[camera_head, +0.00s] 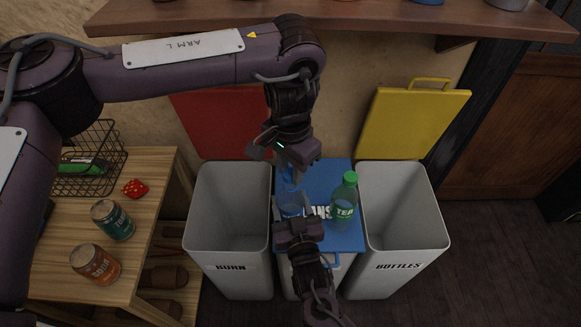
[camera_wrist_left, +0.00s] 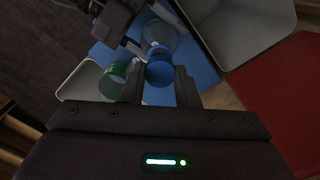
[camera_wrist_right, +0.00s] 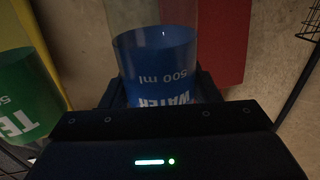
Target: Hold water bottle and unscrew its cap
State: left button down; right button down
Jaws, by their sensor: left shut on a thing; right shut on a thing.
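The water bottle (camera_head: 291,204) is clear with a blue label and stands upright above the blue lid of the middle bin. Its label, reading WATER 500 ml, fills the right wrist view (camera_wrist_right: 160,65). My right gripper (camera_head: 293,214) is shut on the bottle's body from the near side. My left gripper (camera_head: 290,178) comes down from above and is shut on the blue cap (camera_wrist_left: 160,72), with one finger on each side. The cap is mostly hidden in the head view. Whether the cap is loose on the neck I cannot tell.
A green TEA bottle (camera_head: 344,203) stands close on the right on the blue lid (camera_head: 320,172). Open grey bins (camera_head: 230,215) and (camera_head: 402,215) flank it, with red and yellow lids behind.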

aim_at(290, 173)
pick_arm(q)
jog(key=shift+r, duration=2)
pick_arm(e)
jog(key=shift+c, duration=2.1)
grip_release()
